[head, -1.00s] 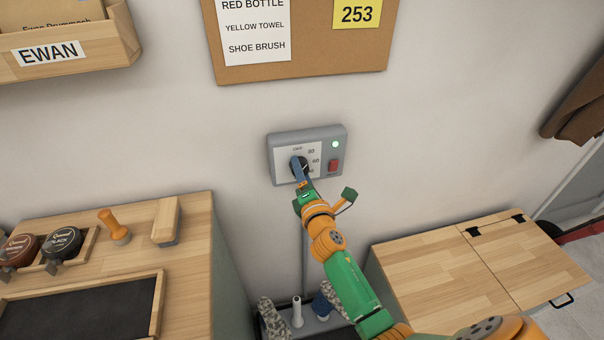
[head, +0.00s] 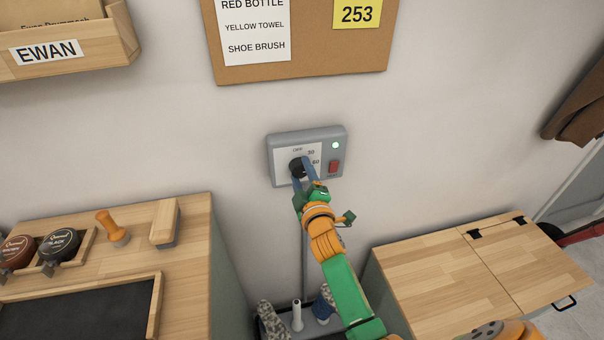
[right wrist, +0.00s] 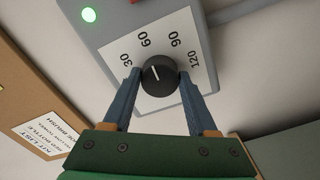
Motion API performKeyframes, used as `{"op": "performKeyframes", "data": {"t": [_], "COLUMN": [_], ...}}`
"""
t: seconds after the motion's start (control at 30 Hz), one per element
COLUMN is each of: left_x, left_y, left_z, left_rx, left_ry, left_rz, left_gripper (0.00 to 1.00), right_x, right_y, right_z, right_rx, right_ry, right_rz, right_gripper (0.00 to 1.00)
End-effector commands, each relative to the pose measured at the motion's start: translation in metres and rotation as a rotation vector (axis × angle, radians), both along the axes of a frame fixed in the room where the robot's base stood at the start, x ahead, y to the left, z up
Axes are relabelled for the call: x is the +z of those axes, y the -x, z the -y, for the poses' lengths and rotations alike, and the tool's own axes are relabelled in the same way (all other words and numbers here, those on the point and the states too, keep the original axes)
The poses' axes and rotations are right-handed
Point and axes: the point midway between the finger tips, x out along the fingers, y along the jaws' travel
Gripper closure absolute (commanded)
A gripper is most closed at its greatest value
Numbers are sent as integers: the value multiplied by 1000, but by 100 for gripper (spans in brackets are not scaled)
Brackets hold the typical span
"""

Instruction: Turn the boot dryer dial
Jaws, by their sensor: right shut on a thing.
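The grey boot dryer control box (head: 284,137) is on the wall, with a white scale plate, a lit green lamp (head: 335,145) and a red switch (head: 334,166). Its round black dial (head: 296,167) also shows in the right wrist view (right wrist: 159,76), where its white pointer mark points roughly toward 60. My right gripper (head: 304,168) is shut on the dial, one blue finger on each side; the fingers also show in the right wrist view (right wrist: 159,83). My left gripper is not in view.
The boot dryer base (head: 320,325) with boots stands on the floor below. A wooden counter (head: 192,275) with polish tins is at left, a wooden-topped cabinet (head: 425,270) at right. A cork board (head: 310,65) hangs above. Bare wall surrounds the box.

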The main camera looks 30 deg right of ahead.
Motion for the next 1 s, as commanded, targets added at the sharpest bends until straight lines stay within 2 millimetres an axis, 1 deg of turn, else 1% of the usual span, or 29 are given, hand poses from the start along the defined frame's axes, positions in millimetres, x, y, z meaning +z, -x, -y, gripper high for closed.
{"op": "performKeyframes", "data": {"t": [0.03,0.3,0.6,0.8,1.0], "left_x": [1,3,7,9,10], "left_y": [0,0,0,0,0], "left_z": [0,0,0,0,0], "left_rx": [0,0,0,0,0], "left_ry": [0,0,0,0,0], "left_rz": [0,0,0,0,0], "left_gripper": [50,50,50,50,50], "right_x": [2,3,4,4,4], "right_y": [0,-1,-1,-1,-1], "right_z": [0,0,0,0,0], "right_rx": [1,1,3,3,3], "right_ry": [-39,-285,-517,-624,-687], "right_rz": [15,80,142,170,187], "right_gripper": [97,97,97,97,97]}}
